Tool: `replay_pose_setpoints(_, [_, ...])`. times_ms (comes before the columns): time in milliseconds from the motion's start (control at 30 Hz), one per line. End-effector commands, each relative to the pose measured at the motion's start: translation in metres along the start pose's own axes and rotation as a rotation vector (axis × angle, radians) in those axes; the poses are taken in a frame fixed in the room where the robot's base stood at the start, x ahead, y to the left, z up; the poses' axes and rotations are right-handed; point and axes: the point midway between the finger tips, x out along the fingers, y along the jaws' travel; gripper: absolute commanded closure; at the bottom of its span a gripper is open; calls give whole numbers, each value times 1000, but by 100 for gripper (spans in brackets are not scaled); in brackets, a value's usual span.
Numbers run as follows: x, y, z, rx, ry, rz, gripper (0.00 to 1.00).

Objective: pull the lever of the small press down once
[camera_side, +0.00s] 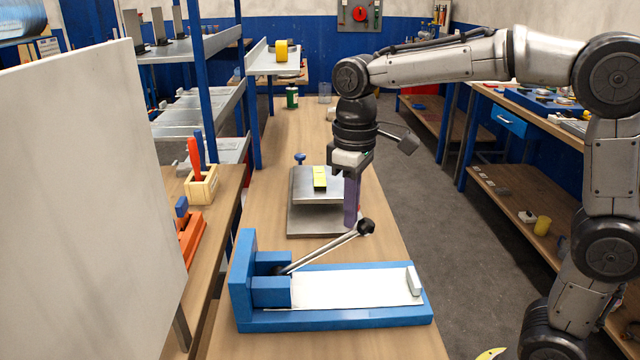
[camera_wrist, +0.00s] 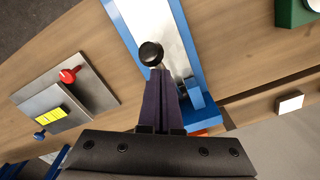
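The small press (camera_side: 330,318) is a blue frame with a white bed, standing on the near part of the bench. Its metal lever (camera_side: 322,250) slants up to the right from the blue blocks, ending in a black knob (camera_side: 366,227). In the wrist view the knob (camera_wrist: 151,54) shows just beyond my fingertips. My gripper (camera_side: 351,222) points down, with its dark purple fingers close together, tips beside the knob. The fingers look shut in the wrist view (camera_wrist: 160,75). I cannot tell whether they touch the knob or lever.
Behind the press is a grey metal plate fixture (camera_side: 318,205) with a yellow block (camera_side: 320,178); its red knob (camera_wrist: 68,76) shows in the wrist view. A pale panel (camera_side: 85,200) stands at left. Bench to the right of the fixture is clear.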

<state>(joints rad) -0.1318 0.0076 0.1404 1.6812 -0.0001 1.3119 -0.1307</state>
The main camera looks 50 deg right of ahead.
Motion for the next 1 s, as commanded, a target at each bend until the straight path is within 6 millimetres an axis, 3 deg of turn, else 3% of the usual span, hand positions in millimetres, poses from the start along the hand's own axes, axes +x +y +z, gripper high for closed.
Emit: replay_pose_setpoints(1000, [15, 4, 8, 1, -5, -1, 100])
